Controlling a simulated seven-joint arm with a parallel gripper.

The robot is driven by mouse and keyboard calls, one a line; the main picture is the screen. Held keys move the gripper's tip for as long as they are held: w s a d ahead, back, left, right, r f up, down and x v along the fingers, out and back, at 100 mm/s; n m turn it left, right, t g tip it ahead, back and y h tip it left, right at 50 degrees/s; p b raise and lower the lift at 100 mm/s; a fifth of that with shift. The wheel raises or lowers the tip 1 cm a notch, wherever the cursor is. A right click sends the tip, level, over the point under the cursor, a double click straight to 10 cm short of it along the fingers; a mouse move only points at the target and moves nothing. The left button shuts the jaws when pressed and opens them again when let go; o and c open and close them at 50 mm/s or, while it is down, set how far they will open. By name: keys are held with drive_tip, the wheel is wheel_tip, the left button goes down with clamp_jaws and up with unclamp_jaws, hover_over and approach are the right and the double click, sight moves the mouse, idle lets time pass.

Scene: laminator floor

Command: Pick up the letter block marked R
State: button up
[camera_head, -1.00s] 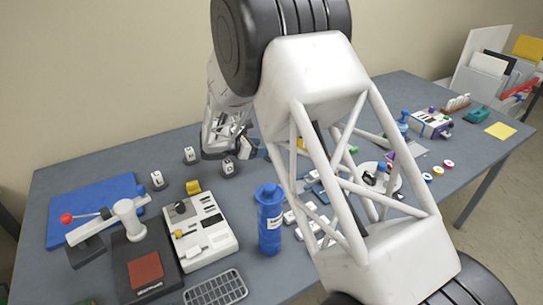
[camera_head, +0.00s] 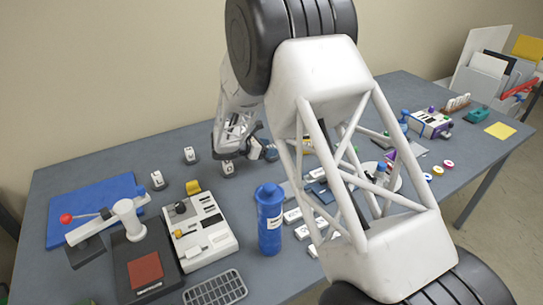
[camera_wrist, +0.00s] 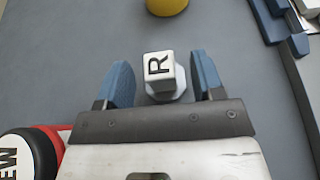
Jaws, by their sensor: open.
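The letter block marked R (camera_wrist: 159,64) stands in the wrist view, a silver-white block on a pale base with a black R on its top face. My gripper (camera_wrist: 164,75) has its two blue fingers apart, one on each side of the block, with a gap showing on both sides. In the head view my gripper (camera_head: 262,151) is low near the back of the table, partly hidden by my arm. A small letter block (camera_head: 228,168) stands just left of it there; its letter is too small to read.
In the wrist view a yellow round thing (camera_wrist: 167,6) lies beyond the block, a red, black and white item (camera_wrist: 32,150) sits at lower left, and a blue part (camera_wrist: 278,25) is at upper right. A blue bottle (camera_head: 270,222) stands on the table (camera_head: 110,170).

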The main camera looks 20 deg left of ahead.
drive_tip(key=shift+x, duration=1.9)
clamp_jaws()
drive_tip(key=shift+r, duration=0.15)
drive_tip(key=shift+r, duration=1.75)
drive_tip(key=s+d, duration=0.2)
drive_tip(key=s, duration=0.2)
drive_tip(key=s+d, duration=0.2)
drive_tip(key=s, duration=0.3)
drive_tip(key=s+d+r, duration=0.1)
drive_tip(key=s+d, duration=0.2)
drive_tip(key=s, duration=0.2)
drive_tip(key=shift+s+r, duration=0.15)
